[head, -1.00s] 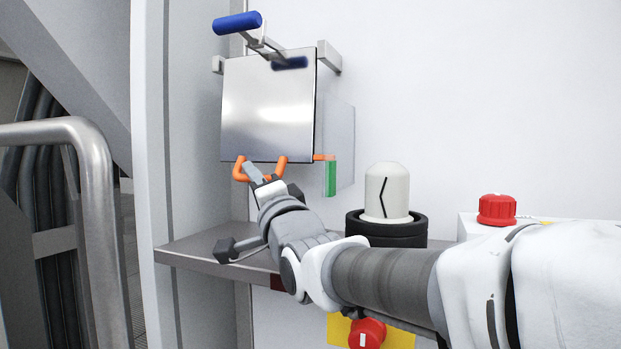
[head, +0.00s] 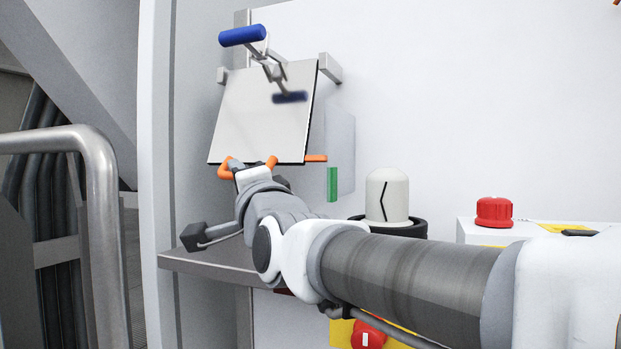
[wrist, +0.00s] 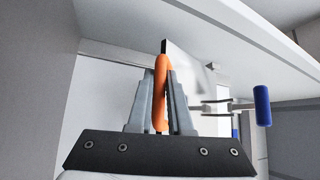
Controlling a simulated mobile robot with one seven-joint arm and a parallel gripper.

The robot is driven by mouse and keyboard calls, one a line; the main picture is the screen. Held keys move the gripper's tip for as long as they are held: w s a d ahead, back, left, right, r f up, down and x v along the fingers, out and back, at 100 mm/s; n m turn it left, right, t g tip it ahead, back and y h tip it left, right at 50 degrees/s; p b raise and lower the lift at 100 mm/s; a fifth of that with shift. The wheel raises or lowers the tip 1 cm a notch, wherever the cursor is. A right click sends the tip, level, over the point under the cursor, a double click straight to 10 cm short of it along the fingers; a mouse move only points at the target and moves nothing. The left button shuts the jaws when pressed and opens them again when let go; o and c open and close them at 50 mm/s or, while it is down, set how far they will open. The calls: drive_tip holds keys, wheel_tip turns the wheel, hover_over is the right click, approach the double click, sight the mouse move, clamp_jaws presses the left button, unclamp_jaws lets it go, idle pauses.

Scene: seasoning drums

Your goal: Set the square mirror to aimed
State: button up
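The square mirror (head: 262,112) hangs on the wall in the head view, tilted with its lower edge swung out. An orange handle (head: 271,162) runs along its bottom edge. My gripper (head: 248,168) is at this handle, with its fingers partly hidden in the head view. In the wrist view the fingers (wrist: 161,75) stand close on both sides of the orange handle (wrist: 161,105), shut on it. An orange pointer (head: 316,158) sticks out at the mirror's lower right. A green mark (head: 332,184) sits lower, apart from the pointer in the picture.
A blue-gripped lever (head: 242,36) juts out above the mirror and reflects in it. A grey shelf (head: 215,267) lies below. A white domed knob (head: 387,196) and a red knob (head: 494,212) stand to the right. A metal rail (head: 98,190) is at left.

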drive_tip(key=o, duration=0.4)
drive_tip(key=b+v, duration=0.4)
drive_tip(key=v, duration=1.3)
drive_tip(key=shift+s+r+b, duration=0.1)
drive_tip(key=shift+s+b, duration=0.1)
drive_tip(key=shift+b, duration=0.2)
drive_tip(key=shift+s+d, duration=0.1)
